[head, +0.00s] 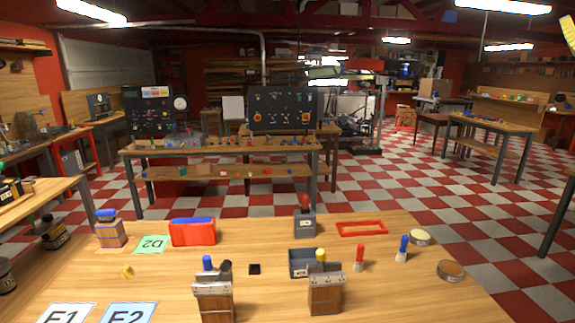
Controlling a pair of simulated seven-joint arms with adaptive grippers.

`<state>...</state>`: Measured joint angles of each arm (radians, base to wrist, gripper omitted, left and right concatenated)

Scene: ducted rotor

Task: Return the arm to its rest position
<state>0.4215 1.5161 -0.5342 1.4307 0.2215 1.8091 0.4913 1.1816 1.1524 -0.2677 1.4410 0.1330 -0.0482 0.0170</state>
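Neither of my arms shows in the head view, and neither gripper is visible. I cannot see where they are or whether they hold anything. The wooden workbench (300,308) fills the lower part of the view. At its front stand two wood-and-metal blocks, one with a blue knob (213,292) and one with a yellow knob (326,290). A grey block with a red knob (305,224) stands behind them. No gripper is seen touching any of these.
A red-and-blue box (193,233) and a blue-topped wooden block (110,232) stand left. A red frame (362,228), red peg (359,260), blue peg (402,250) and round tin (451,271) are right. A grey bin (300,264) sits centrally. The front right is clear.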

